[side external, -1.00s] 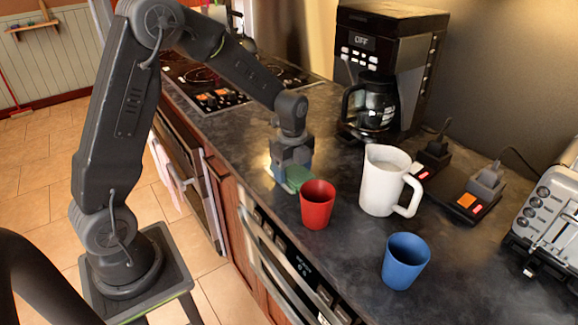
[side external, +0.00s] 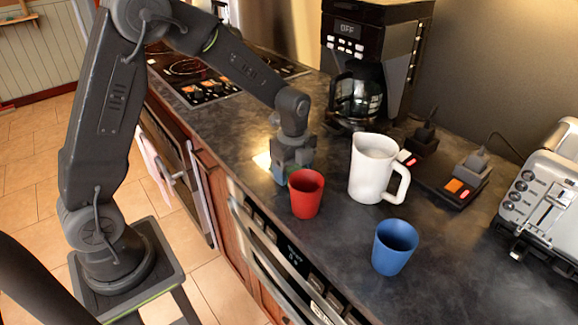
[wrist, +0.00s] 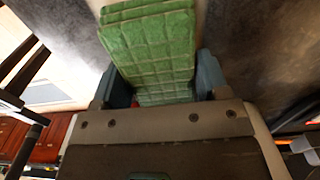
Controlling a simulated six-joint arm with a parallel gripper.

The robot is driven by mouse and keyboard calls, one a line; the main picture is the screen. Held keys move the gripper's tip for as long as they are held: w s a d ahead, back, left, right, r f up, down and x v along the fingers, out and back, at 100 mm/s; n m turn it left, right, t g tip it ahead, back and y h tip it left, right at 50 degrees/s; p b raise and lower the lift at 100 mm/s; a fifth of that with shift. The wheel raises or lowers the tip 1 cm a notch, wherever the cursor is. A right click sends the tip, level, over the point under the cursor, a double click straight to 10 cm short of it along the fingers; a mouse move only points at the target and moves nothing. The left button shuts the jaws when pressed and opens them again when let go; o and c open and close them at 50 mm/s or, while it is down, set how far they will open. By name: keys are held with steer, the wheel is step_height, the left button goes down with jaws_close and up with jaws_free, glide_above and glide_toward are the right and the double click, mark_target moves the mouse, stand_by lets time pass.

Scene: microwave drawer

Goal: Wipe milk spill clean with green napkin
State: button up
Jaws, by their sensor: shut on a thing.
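My gripper (side external: 288,172) is low over the dark counter, just behind and left of the red cup. In the wrist view my gripper (wrist: 162,82) has its blue-grey fingers on either side of the green napkin (wrist: 150,45), a folded quilted cloth, and is shut on it. In the side view the red cup and the gripper hide nearly all of the napkin. A bright patch (side external: 262,160) lies on the counter left of the gripper; I cannot tell whether it is milk or glare. Pale areas beside the napkin in the wrist view are blurred.
The red cup (side external: 306,194) stands very close to the gripper. A white pitcher (side external: 370,172) and a blue cup (side external: 394,248) stand to the right. A coffee maker (side external: 375,60) is behind, a toaster (side external: 545,200) at far right. Counter between the cups and toaster is clear.

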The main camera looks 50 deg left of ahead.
mark_target(264, 152)
steer(key=shift+d+f, duration=0.1)
steer(key=shift+d, duration=0.35)
steer(key=shift+a, duration=2.55)
steer(key=shift+s+a, duration=0.1)
steer(key=shift+a, duration=4.4)
steer(key=shift+d, duration=0.15)
steer(key=shift+d, duration=1.25)
